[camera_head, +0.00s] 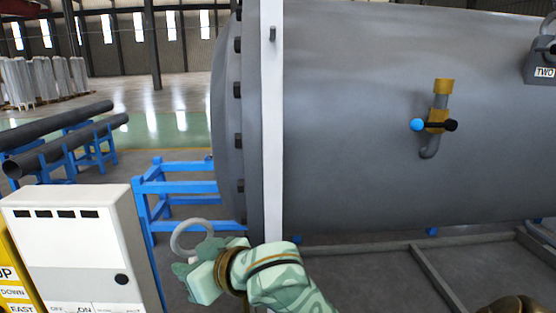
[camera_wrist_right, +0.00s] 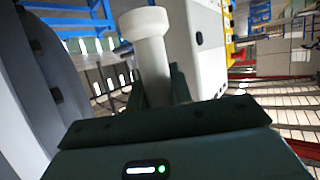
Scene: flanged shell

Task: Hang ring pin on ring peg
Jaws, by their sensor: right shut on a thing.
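The ring pin's pale grey ring (camera_head: 190,238) stands up beside my right gripper (camera_head: 190,264) in the head view, low in front of the big shell. The right gripper is shut on the pin. In the right wrist view a pale, round-headed pin (camera_wrist_right: 151,55) sticks out from between the dark fingers (camera_wrist_right: 160,92). A small grey peg (camera_head: 273,34) shows near the top of the white flange strip (camera_head: 273,130); it may be the ring peg. The ring is well below it and apart from it. My left gripper is not in view.
The large grey shell (camera_head: 350,130) with its bolted flange fills the right. A valve with a blue knob (camera_head: 417,125) juts from it. A white control cabinet (camera_head: 85,245) stands at lower left, with a blue stand (camera_head: 180,187) behind. Pipes (camera_head: 60,150) lie further left.

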